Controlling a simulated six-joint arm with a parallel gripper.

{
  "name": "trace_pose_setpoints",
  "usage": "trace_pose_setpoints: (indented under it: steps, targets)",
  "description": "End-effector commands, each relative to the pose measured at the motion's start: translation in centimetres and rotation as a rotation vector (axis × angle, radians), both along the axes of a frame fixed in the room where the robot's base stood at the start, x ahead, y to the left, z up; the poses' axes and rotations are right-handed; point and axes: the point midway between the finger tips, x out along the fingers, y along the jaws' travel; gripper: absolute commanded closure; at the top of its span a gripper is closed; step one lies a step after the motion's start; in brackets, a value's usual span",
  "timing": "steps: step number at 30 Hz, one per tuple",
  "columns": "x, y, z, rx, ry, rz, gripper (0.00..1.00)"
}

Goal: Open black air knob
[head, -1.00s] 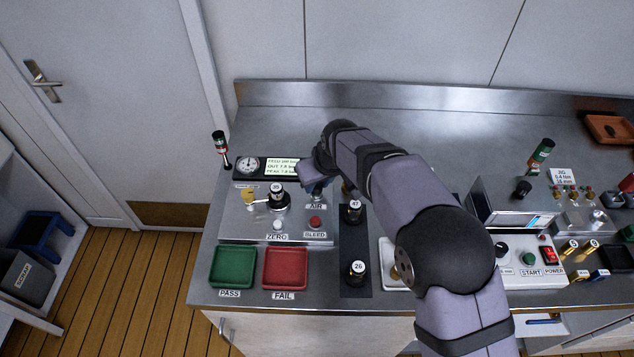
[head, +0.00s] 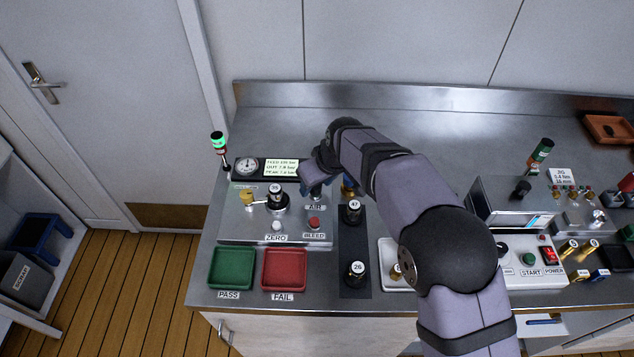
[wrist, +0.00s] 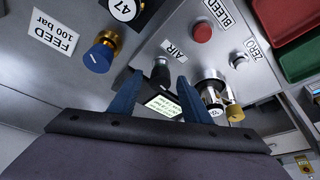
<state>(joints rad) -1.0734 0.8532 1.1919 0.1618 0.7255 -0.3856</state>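The black air knob (wrist: 160,73) stands by the AIR label in the wrist view, on the metal panel (wrist: 185,45). My gripper (wrist: 159,80) has two blue fingers, apart, with the knob between and just beyond their tips. Gaps show beside the knob, so the fingers do not appear closed on it. In the head view my gripper (head: 316,188) is over the back right of the panel, by the AIR label (head: 315,208), and mostly hides the knob. The display (head: 281,167) shows feed, out and peak lines, too small to read surely.
A blue-and-gold feed knob (wrist: 101,55) stands to the left in the wrist view. A red bleed button (head: 314,222), a white zero button (head: 277,225) and regulator 35 (head: 276,193) are nearby. Regulator 47 (head: 352,210) is close to my gripper. The green lamp (head: 217,139) is lit.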

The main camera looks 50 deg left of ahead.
Motion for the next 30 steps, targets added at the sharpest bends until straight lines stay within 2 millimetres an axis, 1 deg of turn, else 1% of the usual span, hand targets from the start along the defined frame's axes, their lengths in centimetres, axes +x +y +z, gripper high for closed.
trace_pose_setpoints:
  steps: [5,8,13,22,27,30]
  targets:
    - [0.0,0.0,0.1,0.001,0.0,0.0,0.56]
    - [0.0,-0.2,0.6,0.003,-0.002,0.0,0.56]
    - [-0.1,-0.9,2.1,0.003,-0.001,-0.001,0.56]
    - [-0.5,-2.3,5.7,0.003,-0.001,-0.001,0.56]
    - [-0.6,-2.7,6.6,0.001,0.0,-0.001,0.56]
    - [-0.6,-2.8,6.8,0.0,0.0,-0.001,0.56]
